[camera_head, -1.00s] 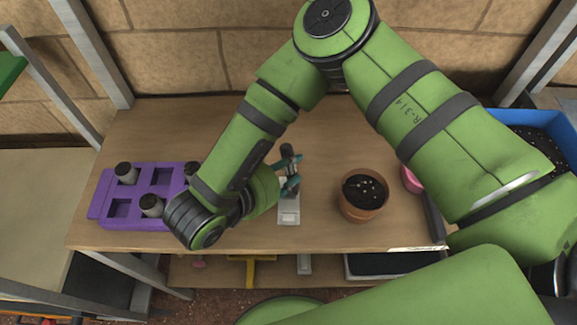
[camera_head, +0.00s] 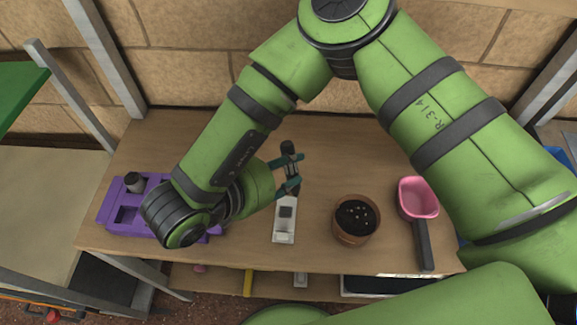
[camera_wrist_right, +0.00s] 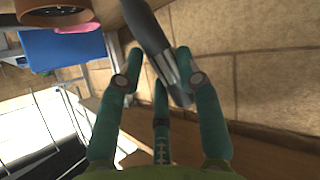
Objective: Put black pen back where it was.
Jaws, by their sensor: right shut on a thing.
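My right gripper (camera_head: 291,176) is shut on a dark pen (camera_head: 289,152), held upright or nearly so above the table. In the right wrist view the pen (camera_wrist_right: 150,36) sits tilted between the fingers (camera_wrist_right: 160,78), with a metallic part near the grip. A small white holder (camera_head: 284,236) with a dark square patch stands on the table just below the gripper in the picture. A gap between the pen and the holder cannot be judged exactly. My left gripper is not in view.
A purple tray (camera_head: 128,229) with a dark plug stands at left, partly hidden by my right arm. A terracotta pot (camera_head: 356,238) of soil and a pink scoop (camera_head: 418,188) with a dark handle stand right of the holder. Bare wooden table (camera_head: 250,262) lies in front.

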